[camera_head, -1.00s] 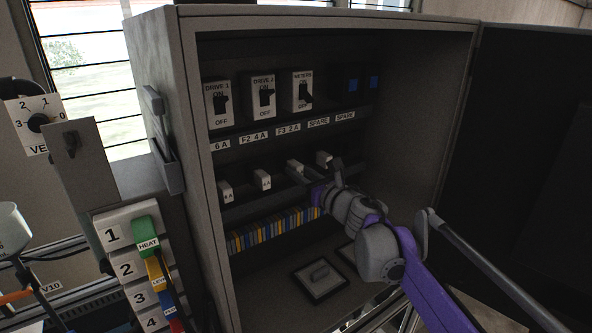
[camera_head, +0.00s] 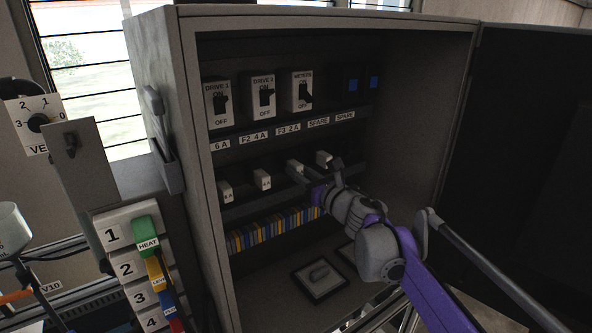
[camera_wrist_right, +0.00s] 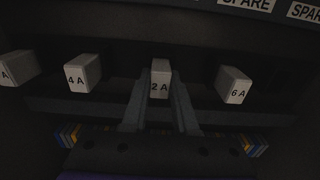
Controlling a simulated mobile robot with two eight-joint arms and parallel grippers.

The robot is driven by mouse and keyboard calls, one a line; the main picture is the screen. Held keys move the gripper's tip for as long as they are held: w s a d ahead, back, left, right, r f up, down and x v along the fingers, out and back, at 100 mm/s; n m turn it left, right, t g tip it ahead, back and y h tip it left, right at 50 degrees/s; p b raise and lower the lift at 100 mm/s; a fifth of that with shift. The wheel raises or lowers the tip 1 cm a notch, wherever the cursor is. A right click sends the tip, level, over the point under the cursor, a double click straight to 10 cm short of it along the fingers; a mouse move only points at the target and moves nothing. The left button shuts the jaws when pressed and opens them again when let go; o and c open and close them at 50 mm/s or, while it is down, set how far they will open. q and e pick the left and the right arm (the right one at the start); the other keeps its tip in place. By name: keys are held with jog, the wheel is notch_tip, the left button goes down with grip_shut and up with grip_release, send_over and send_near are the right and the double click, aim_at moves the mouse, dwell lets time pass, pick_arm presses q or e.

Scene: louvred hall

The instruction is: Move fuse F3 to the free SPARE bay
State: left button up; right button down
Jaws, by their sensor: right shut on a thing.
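The 2 A fuse (camera_wrist_right: 160,78), a pale block, sits between the two fingers of my right gripper (camera_wrist_right: 160,100) in the right wrist view. The gripper is shut on it. In the head view this fuse (camera_head: 294,165) is in the lower row, under the label "F3 2 A" (camera_head: 288,130), with my right gripper (camera_head: 316,171) at it. A 6 A fuse (camera_wrist_right: 236,85) stands to its right, under the first SPARE label (camera_head: 318,122). The second SPARE label (camera_head: 345,116) is farther right; the bay below it is dark and partly behind my arm. My left gripper is not in view.
A 4 A fuse (camera_wrist_right: 83,73) stands left of the held one. Switches such as METERS (camera_head: 302,92) are above. Coloured terminals (camera_head: 275,229) run below the fuses. The cabinet side wall (camera_head: 190,150) and open door (camera_head: 535,170) bound the space.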

jog(key=shift+s, duration=0.1)
dwell(0.4)
jog(key=v, duration=0.7)
jog(key=shift+s+d, duration=0.15)
jog(key=shift+d, duration=0.05)
dwell(0.4)
